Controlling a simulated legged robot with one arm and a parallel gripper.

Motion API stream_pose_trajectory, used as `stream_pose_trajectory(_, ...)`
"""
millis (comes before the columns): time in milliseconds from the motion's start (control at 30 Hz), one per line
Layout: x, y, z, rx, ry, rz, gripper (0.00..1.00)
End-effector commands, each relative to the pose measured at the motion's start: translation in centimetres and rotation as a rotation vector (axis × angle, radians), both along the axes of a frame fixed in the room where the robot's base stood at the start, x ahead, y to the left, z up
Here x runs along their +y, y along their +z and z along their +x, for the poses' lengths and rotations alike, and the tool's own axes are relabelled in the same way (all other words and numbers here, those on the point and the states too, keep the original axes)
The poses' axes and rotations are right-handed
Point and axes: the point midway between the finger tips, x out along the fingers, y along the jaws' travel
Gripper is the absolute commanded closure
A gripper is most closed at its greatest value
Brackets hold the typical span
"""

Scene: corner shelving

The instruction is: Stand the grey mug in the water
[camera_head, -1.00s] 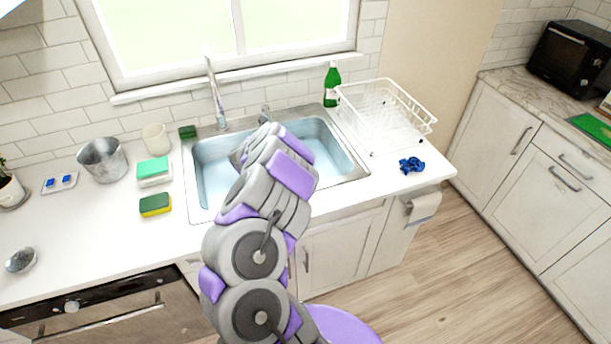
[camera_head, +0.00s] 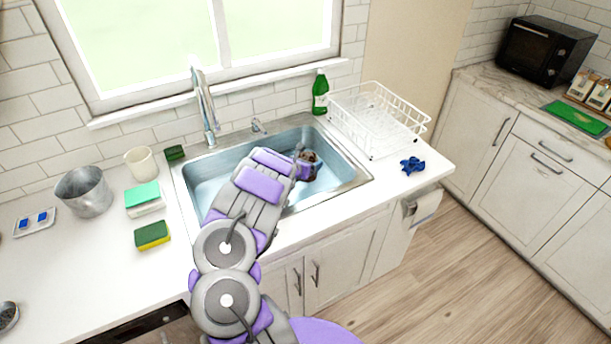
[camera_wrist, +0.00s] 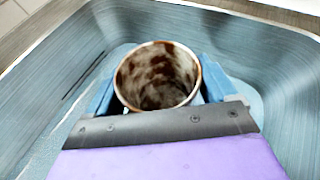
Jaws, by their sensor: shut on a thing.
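The mug (camera_wrist: 157,75) is between the fingers of my gripper (camera_wrist: 160,95) in the wrist view. Its open rim faces the camera, and brown stains cover its inside. Its outer wall is mostly hidden, so its grey colour is hard to confirm. In the head view my gripper (camera_head: 304,165) is inside the sink (camera_head: 345,182), toward its right side, and the mug's brown-stained inside (camera_head: 310,157) shows there. Pale blue water (camera_head: 208,192) lies in the basin. I cannot tell whether the mug touches the water or the bottom.
A faucet (camera_head: 205,105) stands behind the sink. A white dish rack (camera_head: 380,122) and green bottle (camera_head: 320,92) are to the right. A metal pot (camera_head: 84,192), cream cup (camera_head: 140,163) and sponges (camera_head: 152,235) stand left.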

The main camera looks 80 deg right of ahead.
Motion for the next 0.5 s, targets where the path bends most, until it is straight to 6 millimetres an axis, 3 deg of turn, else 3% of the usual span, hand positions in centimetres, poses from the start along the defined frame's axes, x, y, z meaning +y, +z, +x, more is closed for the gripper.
stream_pose_trajectory(500,0.0,-4.9,0.1,0.002,0.003,-0.001,0.57)
